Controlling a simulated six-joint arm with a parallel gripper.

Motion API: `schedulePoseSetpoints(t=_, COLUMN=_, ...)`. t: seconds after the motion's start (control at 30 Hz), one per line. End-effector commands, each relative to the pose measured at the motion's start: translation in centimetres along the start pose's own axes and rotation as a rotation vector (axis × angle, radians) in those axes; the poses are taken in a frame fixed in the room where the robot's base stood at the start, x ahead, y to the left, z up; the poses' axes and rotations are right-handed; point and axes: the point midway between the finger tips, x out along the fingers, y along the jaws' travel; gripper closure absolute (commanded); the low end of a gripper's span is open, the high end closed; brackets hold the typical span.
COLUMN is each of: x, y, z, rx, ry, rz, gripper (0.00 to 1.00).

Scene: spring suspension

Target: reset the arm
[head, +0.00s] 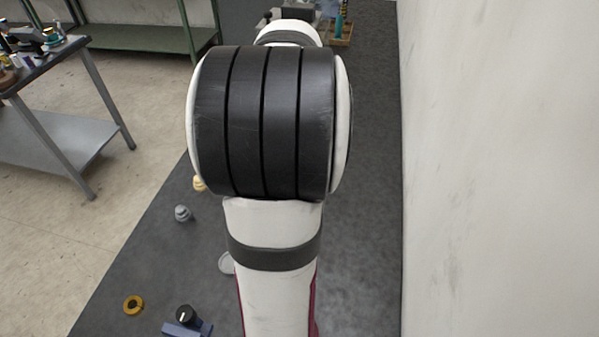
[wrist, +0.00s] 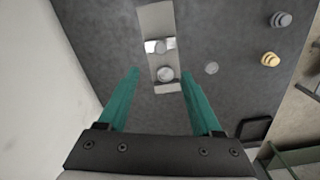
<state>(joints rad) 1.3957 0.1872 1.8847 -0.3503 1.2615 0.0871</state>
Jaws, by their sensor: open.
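My gripper (wrist: 160,73) shows in the wrist view with two teal fingers spread wide apart and nothing held between them. It hangs above a metal fixture (wrist: 155,20) on the dark grey surface, with a shiny block and a round piece on it near the fingertips. The gap in height is hard to judge. In the head view my white and black arm fills the middle and hides much of the surface behind it. My gripper cannot be made out clearly there.
A yellow stepped part (wrist: 270,59), a grey stepped part (wrist: 281,19) and a pale disc (wrist: 211,68) lie on the mat. A white wall (head: 500,170) stands at right.

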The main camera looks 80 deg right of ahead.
Motion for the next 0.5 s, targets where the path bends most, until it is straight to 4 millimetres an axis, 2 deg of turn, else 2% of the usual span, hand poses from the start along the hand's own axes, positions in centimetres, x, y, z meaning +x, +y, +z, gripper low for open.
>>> schedulePoseSetpoints(t=0.23, x=0.0, y=0.0, z=0.0, rx=-0.001, ry=0.000, rz=0.000, gripper=0.34)
schedulePoseSetpoints(t=0.27, x=0.0, y=-0.2, z=0.2, rx=-0.007, ry=0.000, rz=-0.001, gripper=0.34)
schedulePoseSetpoints(t=0.33, x=-0.4, y=-1.7, z=1.8, rx=-0.059, ry=0.000, rz=-0.007, gripper=0.34)
schedulePoseSetpoints(t=0.37, x=-0.7, y=-2.8, z=3.2, rx=-0.103, ry=-0.001, rz=-0.013, gripper=0.34)
schedulePoseSetpoints(t=0.43, x=-1.6, y=-6.0, z=8.3, rx=-0.255, ry=-0.007, rz=-0.031, gripper=0.34)
schedulePoseSetpoints(t=0.47, x=-2.0, y=-7.1, z=11.2, rx=-0.337, ry=-0.012, rz=-0.039, gripper=0.34)
schedulePoseSetpoints(t=0.5, x=-2.4, y=-8.2, z=15.4, rx=-0.454, ry=-0.022, rz=-0.052, gripper=0.34)
